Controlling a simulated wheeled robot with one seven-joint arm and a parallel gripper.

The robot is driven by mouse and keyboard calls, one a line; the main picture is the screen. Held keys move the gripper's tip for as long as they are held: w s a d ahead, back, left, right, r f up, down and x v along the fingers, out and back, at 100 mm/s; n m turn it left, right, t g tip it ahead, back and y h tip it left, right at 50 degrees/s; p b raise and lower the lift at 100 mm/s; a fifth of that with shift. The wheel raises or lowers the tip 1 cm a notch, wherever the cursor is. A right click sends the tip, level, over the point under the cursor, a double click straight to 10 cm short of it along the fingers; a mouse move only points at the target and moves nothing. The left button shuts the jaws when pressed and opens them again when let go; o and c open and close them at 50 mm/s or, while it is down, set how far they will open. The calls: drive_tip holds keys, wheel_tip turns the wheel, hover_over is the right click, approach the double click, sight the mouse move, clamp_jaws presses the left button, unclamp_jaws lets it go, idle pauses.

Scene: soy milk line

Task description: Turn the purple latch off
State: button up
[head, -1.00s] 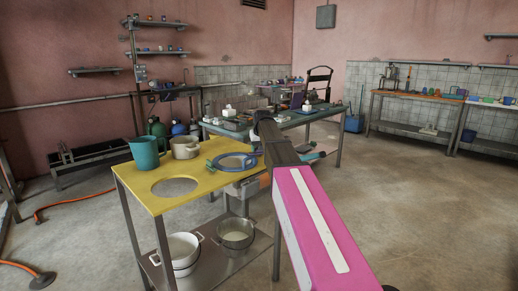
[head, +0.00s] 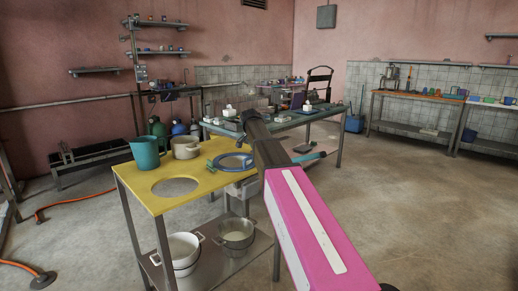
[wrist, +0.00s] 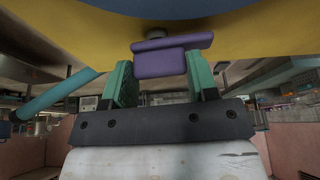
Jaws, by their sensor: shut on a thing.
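The purple latch (wrist: 172,62) shows in the wrist view as a flat bar with a thicker block below it, near a grey round pivot and against a yellow surface (wrist: 75,35). My gripper (wrist: 159,72) has its two green fingers on either side of the latch's block, shut on it. In the head view my dark and pink arm reaches toward the yellow-topped table (head: 135,185).
A teal jug (head: 145,152), a beige pot (head: 185,147) and a blue ring (head: 235,161) are on the yellow table, which has a round hole. Pots (head: 184,250) stand on its lower shelf. A green-topped bench (head: 290,119) is behind. The floor at right is clear.

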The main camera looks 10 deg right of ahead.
drive_tip(key=shift+m+g+h, duration=0.3)
drive_tip(key=shift+m+g, duration=0.1)
drive_tip(key=shift+m, duration=0.9)
drive_tip(key=o, duration=0.9)
drive_tip(key=v, duration=1)
drive_tip(key=shift+a+r, duration=0.15)
drive_tip(key=shift+r, duration=0.2)
